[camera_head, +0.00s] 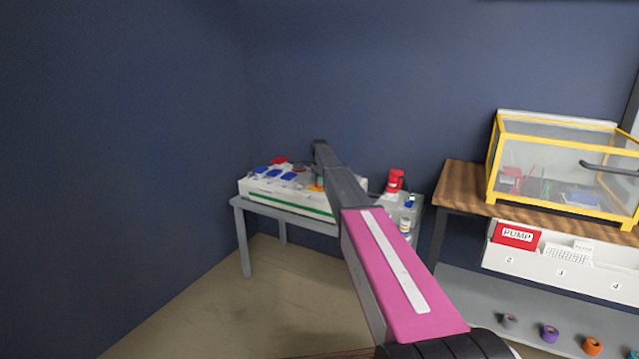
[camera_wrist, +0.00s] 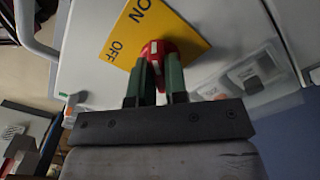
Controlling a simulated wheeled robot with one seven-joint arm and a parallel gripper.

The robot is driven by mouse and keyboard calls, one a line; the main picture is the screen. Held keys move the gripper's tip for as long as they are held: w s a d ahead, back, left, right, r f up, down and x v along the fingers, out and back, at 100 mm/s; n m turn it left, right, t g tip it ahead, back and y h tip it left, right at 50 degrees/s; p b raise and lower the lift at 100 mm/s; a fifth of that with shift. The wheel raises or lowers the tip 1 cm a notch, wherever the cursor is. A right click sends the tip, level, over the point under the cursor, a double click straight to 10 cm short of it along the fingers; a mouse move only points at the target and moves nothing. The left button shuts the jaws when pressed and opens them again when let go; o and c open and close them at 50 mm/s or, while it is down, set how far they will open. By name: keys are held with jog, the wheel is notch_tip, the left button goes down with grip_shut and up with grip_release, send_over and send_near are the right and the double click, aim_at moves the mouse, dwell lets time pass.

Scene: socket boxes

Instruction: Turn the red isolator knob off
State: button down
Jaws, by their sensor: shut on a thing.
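The red isolator knob (camera_wrist: 157,50) shows in the wrist view on a yellow plate (camera_wrist: 180,32) marked ON and OFF. My gripper (camera_wrist: 156,78) has its two green-grey fingers on either side of the knob and is shut on it. The fingers hide part of the knob, and its exact pointing direction is hard to tell. In the head view my arm reaches to the white panel box (camera_head: 290,205) on a grey table, and the arm hides the knob and the fingers there.
Red and blue sockets (camera_head: 275,175) sit on the box's left part. A red item (camera_head: 394,181) and small bottles stand right of it. A wooden bench (camera_head: 462,180) with a yellow-framed clear case (camera_head: 560,165) is at the right. A dark wall closes the left and back.

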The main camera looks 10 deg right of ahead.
jog(key=n, duration=0.8)
jog(key=shift+n, duration=0.3)
jog(key=n, duration=0.4)
jog(key=shift+n, duration=2.2)
jog(key=c, duration=1.1)
grip_release()
jog(key=shift+c, duration=0.2)
